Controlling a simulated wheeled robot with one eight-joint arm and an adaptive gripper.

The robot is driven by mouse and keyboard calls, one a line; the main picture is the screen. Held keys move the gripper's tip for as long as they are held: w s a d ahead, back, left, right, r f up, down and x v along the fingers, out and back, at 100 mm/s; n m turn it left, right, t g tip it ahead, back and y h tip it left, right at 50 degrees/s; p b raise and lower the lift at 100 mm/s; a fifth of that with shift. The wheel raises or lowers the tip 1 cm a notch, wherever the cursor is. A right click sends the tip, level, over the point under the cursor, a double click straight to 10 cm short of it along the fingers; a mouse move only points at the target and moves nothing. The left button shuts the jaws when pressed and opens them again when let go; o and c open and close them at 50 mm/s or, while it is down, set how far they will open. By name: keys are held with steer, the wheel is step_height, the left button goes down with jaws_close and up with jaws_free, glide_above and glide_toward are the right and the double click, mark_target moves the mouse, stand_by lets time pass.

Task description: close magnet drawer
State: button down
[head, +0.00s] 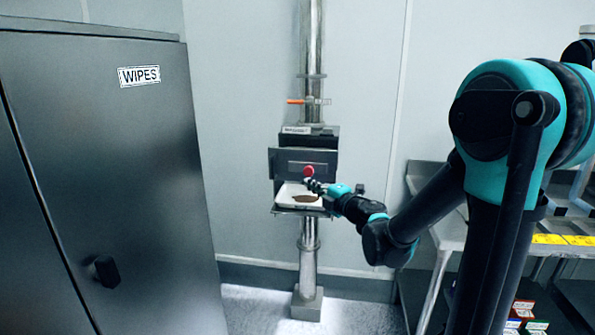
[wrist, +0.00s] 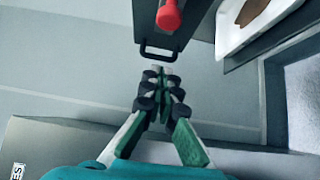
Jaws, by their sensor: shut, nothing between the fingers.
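The magnet drawer (head: 290,158) is a dark, wide-fronted unit in the sifter housing on a steel pipe, with a red knob (head: 308,171) in front. How far it stands out is hard to tell from the head view. In the wrist view, a dark panel (wrist: 150,18) carries the red knob (wrist: 168,15) and a black loop handle (wrist: 158,56). My gripper (head: 313,185) is shut and empty, just below the knob in the head view. In the wrist view, its fingertips (wrist: 160,74) are close to the handle; whether they touch is unclear.
A white tray (head: 287,199) with brown powder (head: 305,198) sits just below the drawer, close to my gripper. A grey cabinet marked WIPES (head: 150,180) stands at left. A steel table (head: 448,232) is at right. The floor before the pipe is clear.

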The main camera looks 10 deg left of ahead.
glide_toward(289, 166)
steer(key=x, duration=0.5)
steer(key=shift+s+a+f, duration=0.1)
steer(key=shift+s+a, duration=0.15)
steer(key=shift+a, duration=0.15)
steer(key=shift+w, duration=0.6)
steer(key=w, duration=1.6)
steer(key=shift+d, duration=0.3)
steer(key=shift+w, duration=0.2)
steer(key=shift+d, duration=0.1)
